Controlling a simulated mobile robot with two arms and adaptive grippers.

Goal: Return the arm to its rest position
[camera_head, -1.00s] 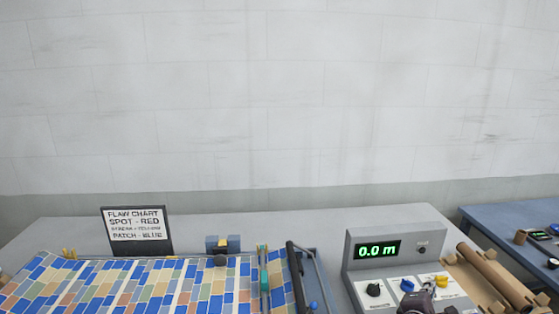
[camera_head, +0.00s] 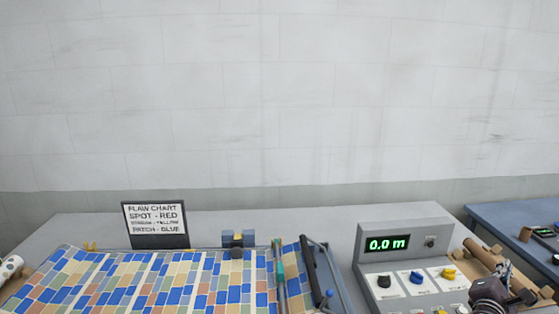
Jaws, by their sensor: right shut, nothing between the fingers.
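My right gripper (camera_head: 522,290) shows at the lower right, beside the control box and in front of the brown roll. It is shut with nothing between its fingers. A white rounded part of my left arm shows at the lower left edge. My left gripper is out of view. The grey control box (camera_head: 405,240) has a green display reading 0.0 m and black, blue and yellow knobs.
A sheet of coloured tiles (camera_head: 150,280) covers the left of the grey table. A flaw chart sign (camera_head: 157,224) stands behind it. A brown roll (camera_head: 482,254) lies right of the control box. A blue table (camera_head: 505,215) stands at the far right.

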